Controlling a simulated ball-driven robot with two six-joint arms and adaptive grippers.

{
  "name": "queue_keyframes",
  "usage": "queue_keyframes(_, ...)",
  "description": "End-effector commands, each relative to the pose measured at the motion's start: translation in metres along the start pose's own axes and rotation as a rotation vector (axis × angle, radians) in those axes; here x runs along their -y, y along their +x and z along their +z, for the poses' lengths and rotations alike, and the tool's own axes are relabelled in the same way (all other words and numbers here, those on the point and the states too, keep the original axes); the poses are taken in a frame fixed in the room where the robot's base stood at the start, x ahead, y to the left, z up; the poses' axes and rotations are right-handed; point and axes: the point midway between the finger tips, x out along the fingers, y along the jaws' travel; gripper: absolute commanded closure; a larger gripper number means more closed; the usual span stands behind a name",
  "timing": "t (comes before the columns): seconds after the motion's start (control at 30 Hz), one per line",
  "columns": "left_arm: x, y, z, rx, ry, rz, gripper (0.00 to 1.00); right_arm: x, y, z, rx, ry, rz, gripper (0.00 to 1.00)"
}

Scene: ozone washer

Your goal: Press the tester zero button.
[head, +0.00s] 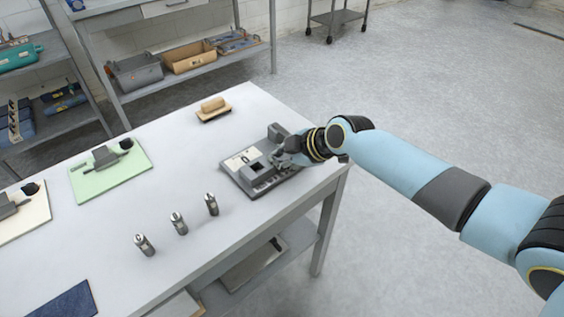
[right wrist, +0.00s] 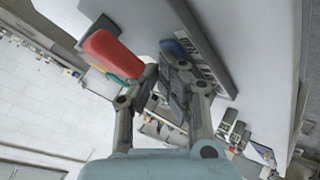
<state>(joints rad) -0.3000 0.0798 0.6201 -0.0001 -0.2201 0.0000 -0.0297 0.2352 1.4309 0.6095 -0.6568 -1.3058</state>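The tester (head: 240,172), a grey device on a dark base with a pale label and a dark square, sits near the table's right corner. My right gripper (head: 278,160) is over its right side, fingers pointing down at it. In the right wrist view the fingers of my right gripper (right wrist: 168,72) come close together with nothing seen between them. A red rounded piece (right wrist: 113,53) and a smaller blue piece (right wrist: 172,47) show by the fingertips. I cannot tell which is the zero button or whether a fingertip touches either. My left gripper is not in view.
The white table (head: 160,185) also holds a wooden-handled block (head: 213,107), several small metal cylinders (head: 178,223), a green mat (head: 85,181) with a tool, and a dark blue mat (head: 66,303). Shelves with bins (head: 188,57) stand behind. The floor at right is clear.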

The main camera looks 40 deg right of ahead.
Motion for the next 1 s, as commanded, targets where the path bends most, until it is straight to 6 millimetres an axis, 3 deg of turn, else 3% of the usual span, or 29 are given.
queue_keyframes(0.4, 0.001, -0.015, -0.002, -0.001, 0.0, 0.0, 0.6, -0.006, -0.013, -0.006, 0.004, 0.0, -0.006, 1.0)
queue_keyframes(0.77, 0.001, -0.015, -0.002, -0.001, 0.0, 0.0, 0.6, -0.008, -0.014, -0.008, 0.003, 0.0, -0.004, 1.0)
queue_keyframes(1.0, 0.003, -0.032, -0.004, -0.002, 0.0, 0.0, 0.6, -0.018, -0.027, -0.018, 0.002, 0.0, -0.002, 1.0)
